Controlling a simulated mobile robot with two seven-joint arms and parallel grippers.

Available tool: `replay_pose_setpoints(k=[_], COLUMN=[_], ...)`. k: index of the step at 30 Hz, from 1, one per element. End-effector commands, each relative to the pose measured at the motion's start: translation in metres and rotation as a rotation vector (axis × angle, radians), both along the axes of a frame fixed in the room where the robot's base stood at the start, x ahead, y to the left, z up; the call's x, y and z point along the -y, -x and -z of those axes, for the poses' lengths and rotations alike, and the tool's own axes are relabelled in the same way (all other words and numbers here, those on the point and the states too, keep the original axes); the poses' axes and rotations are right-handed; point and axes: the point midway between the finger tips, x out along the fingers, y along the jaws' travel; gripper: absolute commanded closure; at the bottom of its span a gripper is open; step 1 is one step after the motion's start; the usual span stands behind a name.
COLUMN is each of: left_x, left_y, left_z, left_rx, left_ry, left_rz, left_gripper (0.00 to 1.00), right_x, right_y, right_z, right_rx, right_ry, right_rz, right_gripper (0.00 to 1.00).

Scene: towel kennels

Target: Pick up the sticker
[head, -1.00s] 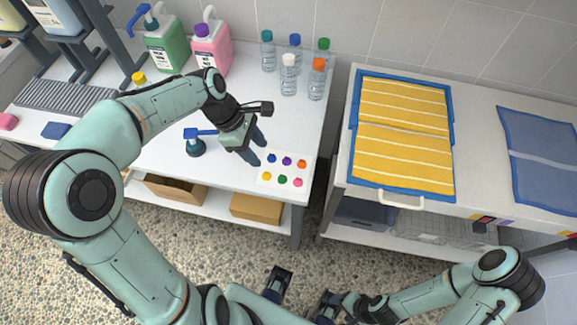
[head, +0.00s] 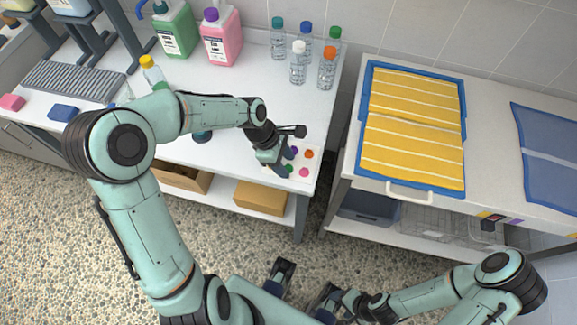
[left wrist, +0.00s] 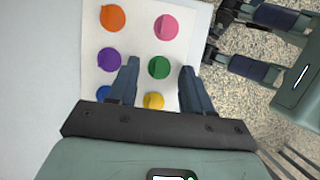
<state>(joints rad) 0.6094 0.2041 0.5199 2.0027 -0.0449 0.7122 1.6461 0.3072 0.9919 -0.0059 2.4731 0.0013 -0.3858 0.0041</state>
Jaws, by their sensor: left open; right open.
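The sticker sheet (head: 313,164) is a white card with coloured round stickers near the front right corner of the left table. In the left wrist view it shows orange (left wrist: 113,18), pink (left wrist: 166,27), purple (left wrist: 109,59), green (left wrist: 159,67), blue (left wrist: 103,93) and yellow (left wrist: 153,100) stickers. My left gripper (head: 282,168) is open over the sheet and hides part of it in the head view. In the left wrist view the green sticker appears between the fingertips, with nothing held. My right gripper (head: 306,285) is open and empty, low in front of the tables.
Several small bottles (head: 298,65) stand behind the sheet. Green (head: 177,35) and pink (head: 221,42) jugs stand at the back. Bare tabletop lies around the sheet.

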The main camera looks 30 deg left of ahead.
Motion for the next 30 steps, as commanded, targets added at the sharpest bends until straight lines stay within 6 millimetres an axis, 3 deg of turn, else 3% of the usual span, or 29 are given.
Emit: replay_pose_setpoints(k=[6,9,11,25,30], left_x=[0.000,0.000,0.000,0.000,0.000], left_y=[0.000,0.000,0.000,0.001,0.000], left_z=[0.000,0.000,0.000,0.000,-0.009], left_rx=[0.001,0.001,0.000,-0.004,-0.001], left_ry=[0.000,0.000,0.000,0.000,-0.002], left_rz=[0.001,0.001,0.001,0.002,0.001], left_gripper=[0.53,0.86,1.00,1.00,1.00], right_x=[0.000,0.000,0.000,0.000,0.000], right_y=[0.000,0.000,0.000,0.000,-0.001], right_z=[0.000,0.000,0.000,0.000,-0.002], right_rx=[0.000,0.000,0.000,0.000,0.001], right_ry=[0.000,0.000,0.000,0.000,0.000], right_rz=[0.000,0.000,0.000,0.000,0.000], right_gripper=[0.33,0.33,0.33,0.33,0.33])
